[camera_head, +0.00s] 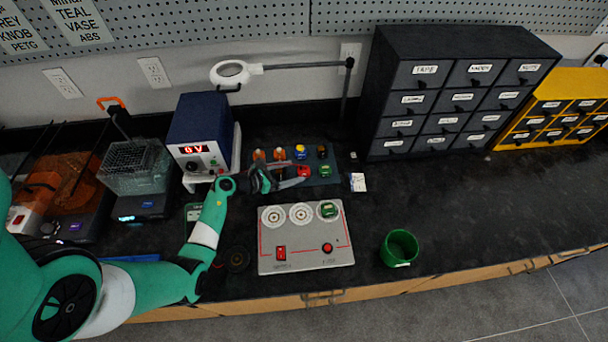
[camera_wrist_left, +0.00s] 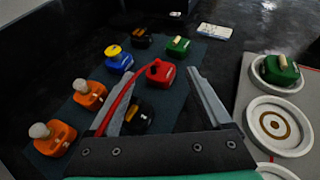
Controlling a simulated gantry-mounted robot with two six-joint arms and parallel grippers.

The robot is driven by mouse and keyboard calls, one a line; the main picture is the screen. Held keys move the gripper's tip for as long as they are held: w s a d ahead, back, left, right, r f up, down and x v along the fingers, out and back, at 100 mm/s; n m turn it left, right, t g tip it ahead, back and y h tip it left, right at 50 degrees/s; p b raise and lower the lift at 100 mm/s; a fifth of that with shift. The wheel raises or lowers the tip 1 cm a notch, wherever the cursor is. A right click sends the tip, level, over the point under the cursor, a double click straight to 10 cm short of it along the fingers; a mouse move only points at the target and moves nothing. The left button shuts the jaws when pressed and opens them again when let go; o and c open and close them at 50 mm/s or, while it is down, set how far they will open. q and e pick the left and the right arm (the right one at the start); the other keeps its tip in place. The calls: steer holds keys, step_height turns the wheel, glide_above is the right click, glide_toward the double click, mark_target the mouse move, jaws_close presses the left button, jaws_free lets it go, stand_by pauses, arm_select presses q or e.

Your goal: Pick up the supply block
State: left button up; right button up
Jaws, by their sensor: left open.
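Several small blocks lie on a dark mat (camera_head: 318,153) behind the grey panel; no readable label shows which is the supply block. A red block (camera_head: 303,172) with a red wire or arch is closest to my left gripper (camera_head: 286,177). In the left wrist view the red block (camera_wrist_left: 160,75) shows between the tips of my open left gripper (camera_wrist_left: 163,76), which appear apart from it. A black block (camera_wrist_left: 138,117) lies nearer the palm, partly hidden by a finger. A green block (camera_wrist_left: 178,47) and a blue block with a yellow top (camera_wrist_left: 119,60) stand beyond. My right gripper is not in view.
Two orange blocks with bulbs (camera_wrist_left: 89,94) (camera_wrist_left: 53,136) stand left. The grey panel (camera_head: 305,250) has round sockets, one holding a green block (camera_head: 328,210). A blue power unit (camera_head: 203,135), green cup (camera_head: 399,248) and drawer cabinet (camera_head: 450,90) stand around. The right counter is clear.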

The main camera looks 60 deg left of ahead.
mark_target(304, 171)
arm_select(q)
steer(key=shift+b+x, duration=1.3)
steer(key=shift+x, duration=1.5)
steer(key=shift+d, duration=0.1)
steer(key=shift+c, duration=0.3)
jaws_close()
